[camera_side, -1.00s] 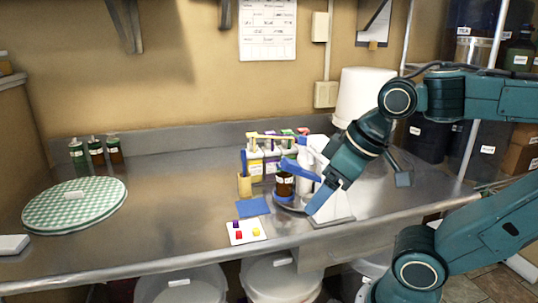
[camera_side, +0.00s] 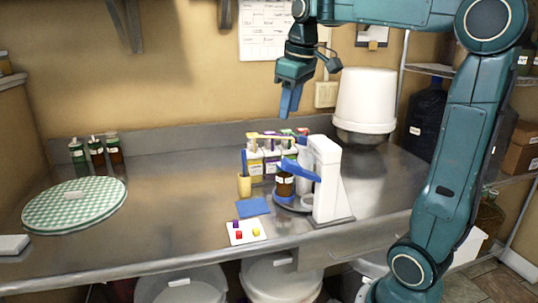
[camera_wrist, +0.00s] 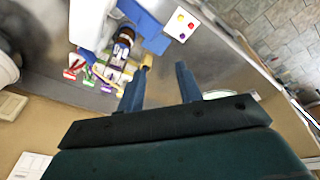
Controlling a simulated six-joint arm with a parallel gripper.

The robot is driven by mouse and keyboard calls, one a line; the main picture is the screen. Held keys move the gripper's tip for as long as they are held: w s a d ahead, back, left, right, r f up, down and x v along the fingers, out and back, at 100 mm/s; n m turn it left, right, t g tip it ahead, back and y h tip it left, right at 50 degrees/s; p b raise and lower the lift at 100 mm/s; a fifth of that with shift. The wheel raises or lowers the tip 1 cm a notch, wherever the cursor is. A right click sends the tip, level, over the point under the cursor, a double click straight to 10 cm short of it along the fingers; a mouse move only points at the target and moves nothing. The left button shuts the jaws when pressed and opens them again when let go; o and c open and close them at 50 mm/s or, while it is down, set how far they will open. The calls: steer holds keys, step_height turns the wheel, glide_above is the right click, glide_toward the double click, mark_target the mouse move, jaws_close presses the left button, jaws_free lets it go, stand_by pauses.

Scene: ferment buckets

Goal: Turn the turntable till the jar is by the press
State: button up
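The jar (camera_side: 285,186), brown with a white label, stands upright on the small grey turntable (camera_side: 306,208), in a blue ring. The white press (camera_side: 328,185) stands just right of the jar, and its blue lever (camera_side: 299,170) reaches over the jar's top. The press hides part of the turntable. My gripper (camera_side: 289,112) is high above the counter, over the jar area, fingers down and empty. In the wrist view its two blue fingers (camera_wrist: 160,78) are apart. The jar (camera_wrist: 125,36) also shows there, beyond the left finger.
A rack of coloured bottles (camera_side: 270,157) stands behind the jar. A white bucket (camera_side: 366,100) stands back right.

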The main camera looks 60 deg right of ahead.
steer(key=w+d+f+g+y, duration=0.1)
steer(key=w+d+g, duration=0.1)
steer(key=d, duration=1.9)
steer(key=shift+w+d+f, duration=0.15)
steer(key=shift+w+d, duration=0.05)
steer(key=shift+w, duration=0.35)
steer(key=shift+f, duration=0.1)
steer(key=shift+f, duration=6.8)
jaws_close()
